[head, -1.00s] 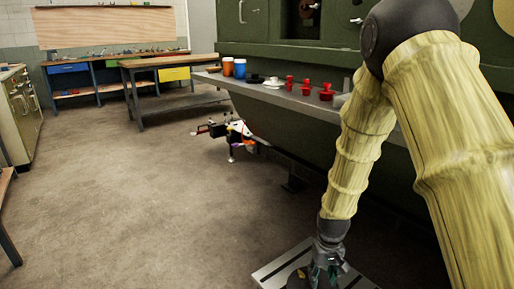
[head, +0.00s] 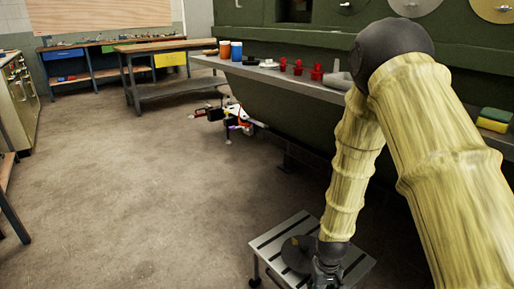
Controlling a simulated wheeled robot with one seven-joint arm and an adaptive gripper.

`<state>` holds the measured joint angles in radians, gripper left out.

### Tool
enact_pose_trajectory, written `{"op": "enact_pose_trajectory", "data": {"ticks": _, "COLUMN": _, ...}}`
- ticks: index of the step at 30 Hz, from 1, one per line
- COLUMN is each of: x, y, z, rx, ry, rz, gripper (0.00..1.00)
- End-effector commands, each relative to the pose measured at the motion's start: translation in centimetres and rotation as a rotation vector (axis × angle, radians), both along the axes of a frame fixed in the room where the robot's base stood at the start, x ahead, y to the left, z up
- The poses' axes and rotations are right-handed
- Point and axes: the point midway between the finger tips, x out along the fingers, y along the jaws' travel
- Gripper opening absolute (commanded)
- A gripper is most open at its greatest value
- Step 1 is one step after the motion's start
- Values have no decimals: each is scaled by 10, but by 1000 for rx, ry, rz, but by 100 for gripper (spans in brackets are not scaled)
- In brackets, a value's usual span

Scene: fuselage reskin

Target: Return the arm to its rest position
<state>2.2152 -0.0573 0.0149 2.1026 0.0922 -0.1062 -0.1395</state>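My arm, in a yellow fabric sleeve, comes in from the right side of the head view. It bends at a dark joint near the top and runs down to the lower middle. My gripper (head: 327,280) is at the bottom edge, dark and partly cut off. It is over or beside a small slatted grey stand (head: 272,243). A dark round disc (head: 299,252) is on the stand beside the gripper. I cannot tell whether the gripper's fingers are open or holding anything.
A grey shelf (head: 262,74) along the green fuselage (head: 300,125) bears orange and blue cups (head: 230,50) and several red pieces (head: 299,67). A sponge (head: 494,119) is at the right. A white and black device (head: 232,116) is beside the fuselage. Workbenches stand behind. The left floor is clear.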

Motion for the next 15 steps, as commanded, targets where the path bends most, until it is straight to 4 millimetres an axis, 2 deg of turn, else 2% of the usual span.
{"op": "enact_pose_trajectory", "data": {"ticks": 5, "x": -50, "y": -8, "z": -46, "rx": -1, "ry": 11, "rz": -25, "gripper": 43}}
{"op": "enact_pose_trajectory", "data": {"ticks": 9, "x": -104, "y": -15, "z": -84, "rx": 0, "ry": 14, "rz": -49, "gripper": 43}}
{"op": "enact_pose_trajectory", "data": {"ticks": 15, "x": -183, "y": -21, "z": -122, "rx": 5, "ry": 15, "rz": -85, "gripper": 43}}
